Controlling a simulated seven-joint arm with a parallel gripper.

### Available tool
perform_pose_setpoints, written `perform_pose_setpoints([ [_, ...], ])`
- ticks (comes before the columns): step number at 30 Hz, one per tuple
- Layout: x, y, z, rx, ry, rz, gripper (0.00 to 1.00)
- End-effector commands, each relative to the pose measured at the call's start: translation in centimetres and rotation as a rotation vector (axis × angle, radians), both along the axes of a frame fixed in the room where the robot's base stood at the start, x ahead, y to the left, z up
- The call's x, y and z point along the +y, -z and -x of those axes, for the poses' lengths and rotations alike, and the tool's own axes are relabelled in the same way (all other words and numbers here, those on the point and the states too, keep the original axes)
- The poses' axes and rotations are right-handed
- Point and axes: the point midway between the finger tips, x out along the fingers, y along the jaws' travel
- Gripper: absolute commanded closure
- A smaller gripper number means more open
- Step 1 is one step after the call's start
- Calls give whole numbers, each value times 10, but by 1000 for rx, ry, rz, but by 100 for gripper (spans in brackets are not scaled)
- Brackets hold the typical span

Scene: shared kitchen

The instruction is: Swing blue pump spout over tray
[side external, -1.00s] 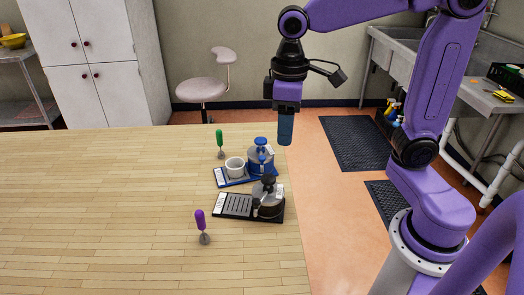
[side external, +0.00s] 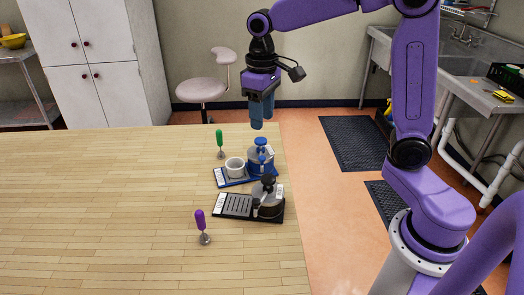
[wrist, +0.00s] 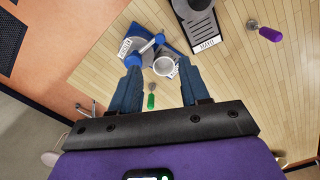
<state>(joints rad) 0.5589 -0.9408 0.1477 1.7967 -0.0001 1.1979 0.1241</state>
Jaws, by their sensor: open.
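The blue pump (side external: 261,158) stands at the right end of a blue tray (side external: 232,183) near the table's right edge. A white cup (side external: 235,168) sits on the tray left of the pump. My gripper (side external: 262,124) is open and empty, above and behind the pump.
A black pump (side external: 268,197) on a black tray (side external: 232,206) stands just in front of the blue one. A green-handled tool (side external: 219,143) stands behind left, a purple-handled tool (side external: 201,225) in front left. The table's left side (side external: 90,200) is clear.

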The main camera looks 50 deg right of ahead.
Motion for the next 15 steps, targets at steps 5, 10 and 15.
perform_pose_setpoints([
  [5,0,35,1,5,0,2,54],
  [10,-1,67,1,6,0,2,54],
  [15,-1,92,1,4,0,2,54],
])
